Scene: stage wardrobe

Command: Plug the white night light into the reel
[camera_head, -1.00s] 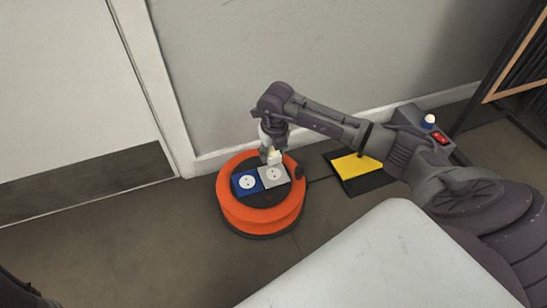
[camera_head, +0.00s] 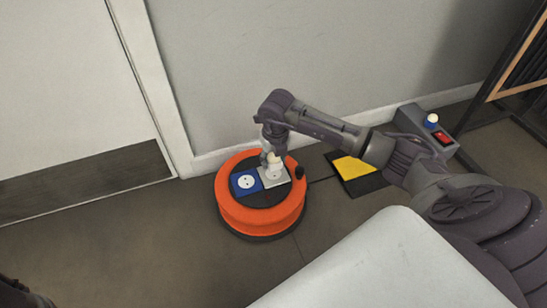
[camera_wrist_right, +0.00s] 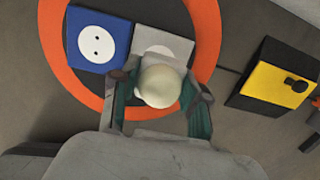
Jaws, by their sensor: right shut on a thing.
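The orange cable reel (camera_head: 235,213) stands on the floor by the wall. Its top has a blue socket (camera_head: 246,182) and a light grey socket (camera_head: 267,183). My right gripper (camera_head: 272,160) is shut on the white night light (camera_head: 274,171), right over the grey socket. In the right wrist view the round cream globe of the night light (camera_wrist_right: 160,86) sits between the fingers of the right gripper (camera_wrist_right: 160,108) and covers part of the grey socket (camera_wrist_right: 165,42). Its plug end is hidden, so contact cannot be told. Only a dark part of mine shows at the bottom left.
A black and yellow block (camera_head: 352,167) lies right of the reel. Behind my right arm is a dark box with a red switch (camera_head: 444,138) and a blue-based light (camera_head: 431,120). A pale surface (camera_head: 370,265) fills the foreground. Floor left of the reel is clear.

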